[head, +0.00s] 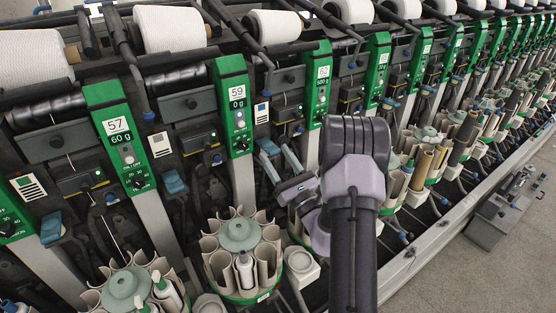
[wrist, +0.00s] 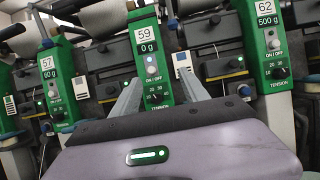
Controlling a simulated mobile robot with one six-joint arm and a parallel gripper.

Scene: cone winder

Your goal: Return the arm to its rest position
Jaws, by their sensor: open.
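My gripper (head: 277,162) is in front of the machine in the head view, between the green panel marked 59 (head: 234,105) and the green panel at its right (head: 318,85). Its two fingers are spread apart with nothing between them. In the wrist view the gripper (wrist: 167,90) points at the panel marked 59 (wrist: 151,60), and its fingers stand on either side of that panel's lower part. I cannot tell how far the fingertips are from the panel. My arm hides part of the machine behind it.
Round holders with pale pockets, such as this one (head: 240,255), stand low along the machine; several hold bobbins. White cones (head: 172,28) sit along the top. A metal rail (head: 440,235) edges the machine. A grey box (head: 505,210) lies on the floor at right; nearby floor is clear.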

